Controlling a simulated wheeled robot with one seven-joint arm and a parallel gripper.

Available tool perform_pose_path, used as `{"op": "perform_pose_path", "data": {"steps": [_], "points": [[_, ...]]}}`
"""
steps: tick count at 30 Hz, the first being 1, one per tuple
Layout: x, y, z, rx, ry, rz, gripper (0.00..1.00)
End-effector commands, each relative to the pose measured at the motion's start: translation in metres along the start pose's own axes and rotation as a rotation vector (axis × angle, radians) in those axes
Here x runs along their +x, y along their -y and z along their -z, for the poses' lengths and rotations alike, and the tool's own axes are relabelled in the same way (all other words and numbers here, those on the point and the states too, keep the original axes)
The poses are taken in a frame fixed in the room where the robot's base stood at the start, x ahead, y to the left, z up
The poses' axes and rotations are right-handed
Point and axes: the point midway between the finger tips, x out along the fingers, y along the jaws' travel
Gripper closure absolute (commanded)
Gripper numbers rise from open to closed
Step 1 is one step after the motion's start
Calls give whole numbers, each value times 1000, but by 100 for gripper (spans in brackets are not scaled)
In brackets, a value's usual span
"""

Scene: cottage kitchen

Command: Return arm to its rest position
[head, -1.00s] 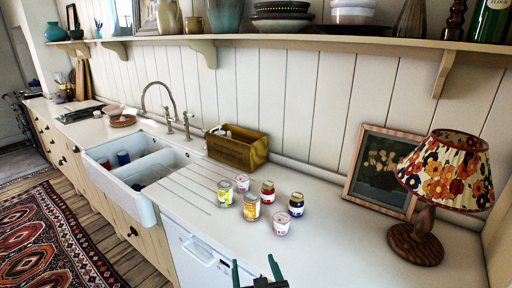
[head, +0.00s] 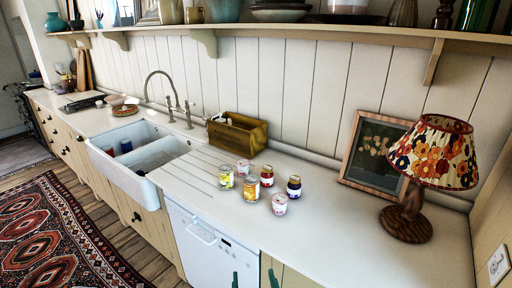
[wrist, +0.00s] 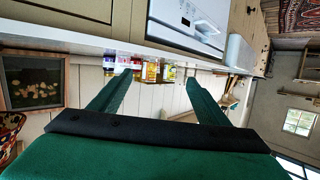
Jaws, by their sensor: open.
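My gripper (wrist: 158,92) shows in the wrist view with its two green fingers spread apart and nothing between them. In the head view only the fingertips of my gripper (head: 253,278) show at the bottom edge, in front of the counter's front edge. Several small jars and tubs stand upright on the counter (head: 340,235), apart from the fingers: a yellow-green tin (head: 226,178), an orange-yellow jar (head: 250,189), a red jar (head: 267,176), a dark blue jar (head: 294,187) and pink-and-white tubs (head: 279,204). The rest of my arm is hidden in the head view.
A floral-shaded lamp (head: 432,153) and a framed picture (head: 376,150) stand at the right of the counter. A wooden box (head: 238,134) is behind the jars. A double white sink (head: 127,172) is at left, a white dishwasher (head: 207,243) below the counter. A shelf (head: 300,30) runs along the wall.

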Motion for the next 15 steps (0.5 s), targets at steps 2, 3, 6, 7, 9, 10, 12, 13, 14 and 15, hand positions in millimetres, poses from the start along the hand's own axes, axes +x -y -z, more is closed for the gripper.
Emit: {"op": "perform_pose_path", "data": {"steps": [2, 3, 6, 7, 9, 10, 12, 13, 14, 15], "points": [[-8, 1, -20, 11, 6, -11, 31], [-13, 1, -30, 17, 5, -18, 31], [-28, 1, -56, 32, 2, -39, 31], [-33, 0, -63, 35, 1, -46, 31], [-45, 1, -79, 41, -2, -59, 31], [-51, 1, -86, 43, -3, -64, 31], [-64, 2, -102, 47, -6, -76, 31], [-71, 2, -108, 48, -7, -81, 31], [-77, 3, -114, 49, -8, -86, 31], [-86, 3, -122, 50, -10, -92, 31]]}}
